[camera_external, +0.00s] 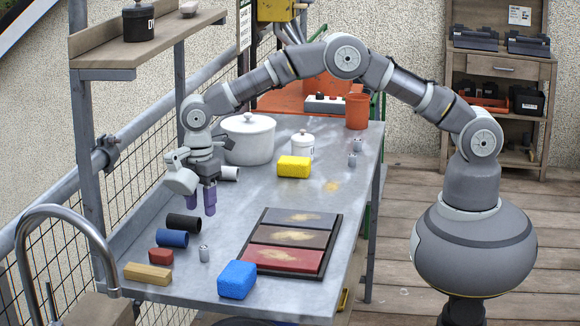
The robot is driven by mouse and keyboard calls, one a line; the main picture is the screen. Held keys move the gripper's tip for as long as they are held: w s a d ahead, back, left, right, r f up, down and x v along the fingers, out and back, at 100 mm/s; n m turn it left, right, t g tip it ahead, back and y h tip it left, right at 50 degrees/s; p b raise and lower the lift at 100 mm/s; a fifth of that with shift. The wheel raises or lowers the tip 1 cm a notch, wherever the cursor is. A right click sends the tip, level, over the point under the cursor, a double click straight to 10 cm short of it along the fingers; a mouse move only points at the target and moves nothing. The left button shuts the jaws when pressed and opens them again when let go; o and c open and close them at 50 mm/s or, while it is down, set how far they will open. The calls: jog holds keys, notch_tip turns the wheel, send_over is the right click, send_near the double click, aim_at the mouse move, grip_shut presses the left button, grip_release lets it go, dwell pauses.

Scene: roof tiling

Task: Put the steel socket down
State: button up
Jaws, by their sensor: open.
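A small steel socket (204,253) stands upright on the grey metal workbench (205,285), near its front. Two more small grey pieces that look like sockets, one nearer (352,159) and one farther (358,145), stand near the bench's right edge. My gripper (201,208) points down above the left part of the bench, with its purple fingers apart and nothing visible between them. It is above and behind the front socket in the picture, apart from it.
A black tube (184,224), a blue tube (172,238), a red block (161,256) and a wooden block (147,273) lie at the front left. A tray of coloured slabs (328,248) and a blue sponge (237,280) lie right. A white pot (249,140) and yellow sponge (294,167) are behind.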

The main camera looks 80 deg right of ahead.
jog(key=s+d+r+m+t, duration=0.1)
jog(key=s+d+r+m, duration=0.5)
jog(key=s+d+r, duration=0.55)
jog(key=d+r+m+t, duration=0.2)
jog(key=r+t, duration=0.2)
jog(key=r, duration=0.9)
jog(key=d+r+m+t, duration=0.15)
jog(key=r+t, duration=0.25)
jog(key=r, duration=0.9)
jog(key=s+d+r+m+t, duration=0.1)
jog(key=s+r+m+t, duration=0.1)
jog(key=r, duration=0.9)
jog(key=s+d+r+m+t, duration=0.2)
jog(key=s+r+t, duration=0.2)
jog(key=r, duration=0.8)
jog(key=v, duration=0.2)
jog(key=shift+s, duration=0.35)
